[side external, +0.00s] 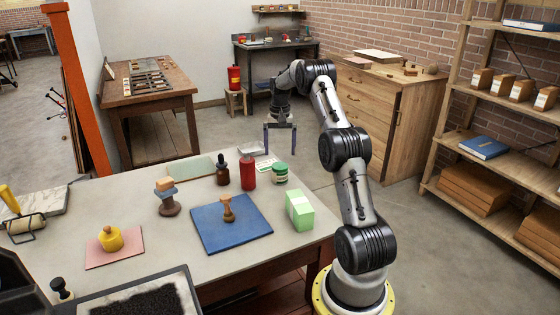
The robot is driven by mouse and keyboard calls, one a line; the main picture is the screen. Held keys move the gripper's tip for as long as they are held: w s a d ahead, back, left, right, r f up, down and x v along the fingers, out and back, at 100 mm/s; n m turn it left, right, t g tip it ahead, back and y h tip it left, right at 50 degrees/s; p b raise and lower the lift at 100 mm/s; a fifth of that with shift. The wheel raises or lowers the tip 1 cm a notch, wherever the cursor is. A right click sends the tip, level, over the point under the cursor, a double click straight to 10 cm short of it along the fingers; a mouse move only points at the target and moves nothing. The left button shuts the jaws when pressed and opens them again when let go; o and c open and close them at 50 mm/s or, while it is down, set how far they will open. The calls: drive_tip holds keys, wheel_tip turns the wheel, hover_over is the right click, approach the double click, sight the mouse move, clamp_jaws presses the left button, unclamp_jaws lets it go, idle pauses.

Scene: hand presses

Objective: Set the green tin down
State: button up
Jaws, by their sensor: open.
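The green tin (280,174), a short round tin with a green top and a pale label, stands upright on the grey table (150,235) near its far right edge. My gripper (279,151) points down with its two fingers spread, one to each side of the tin in the picture. The fingertips show just above the tin's top in the picture, with nothing between them. From this one view I cannot tell how far the gripper is above or behind the tin.
A red can (248,172) and a dark dropper bottle (222,168) stand left of the tin. A green box (299,211) is in front of it. A blue mat (218,237) bears a wooden stamp (228,208).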

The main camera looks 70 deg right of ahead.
drive_tip(key=shift+w+a+r, duration=0.1)
drive_tip(key=shift+r, duration=0.7)
drive_tip(key=w+a+r+n+t, duration=0.1)
drive_tip(key=a+r+n, duration=0.1)
drive_tip(key=a+r, duration=0.5)
drive_tip(key=a+r+n+t+h, duration=0.1)
drive_tip(key=a+r+n, duration=0.25)
drive_tip(key=a, duration=0.75)
drive_tip(key=w+a+r+n, duration=0.1)
drive_tip(key=a+r+n, duration=0.1)
drive_tip(key=a+r, duration=0.5)
drive_tip(key=s+a+f+n+t, duration=0.1)
drive_tip(key=s+a+f+n, duration=0.1)
drive_tip(key=s+a, duration=0.6)
drive_tip(key=s+a+f+n+t+y, duration=0.1)
drive_tip(key=s+a+f+n+t, duration=0.1)
drive_tip(key=s+a+n, duration=0.3)
drive_tip(key=s+a, duration=0.4)
drive_tip(key=a, duration=0.3)
drive_tip(key=shift+a+t, duration=0.2)
drive_tip(key=shift+t, duration=0.1)
